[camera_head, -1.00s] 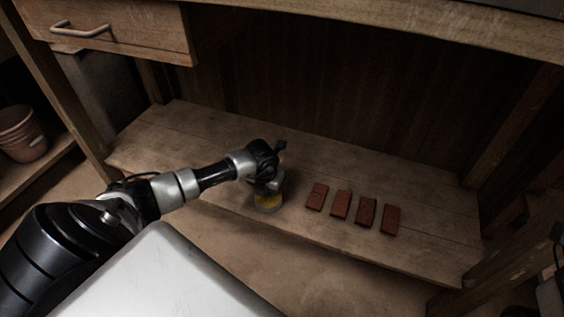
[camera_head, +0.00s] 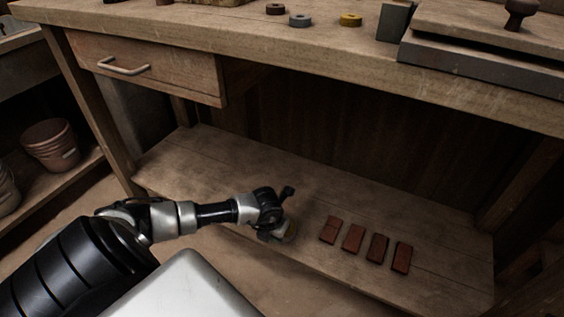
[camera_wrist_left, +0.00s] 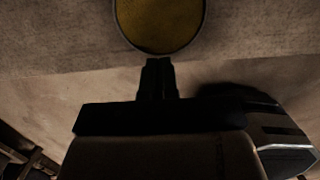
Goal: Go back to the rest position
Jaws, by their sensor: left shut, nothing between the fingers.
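My left gripper (camera_head: 272,237) is low over the front part of the bench's lower shelf (camera_head: 230,165). In the left wrist view its fingers (camera_wrist_left: 158,70) are together and empty. A round tin with a yellow-brown top (camera_wrist_left: 160,22) lies just beyond the fingertips, apart from them in that picture. In the head view the tin (camera_head: 291,231) is partly hidden behind my gripper. My right gripper is in neither view.
Several red-brown tiles (camera_head: 353,238) lie in a row on the shelf, right of my gripper. The workbench top (camera_head: 220,28) overhangs the shelf, with a drawer (camera_head: 150,68) at left. Small rings (camera_head: 300,20) and a grey press (camera_head: 480,65) stand on top. Clay pots (camera_head: 50,143) are at far left.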

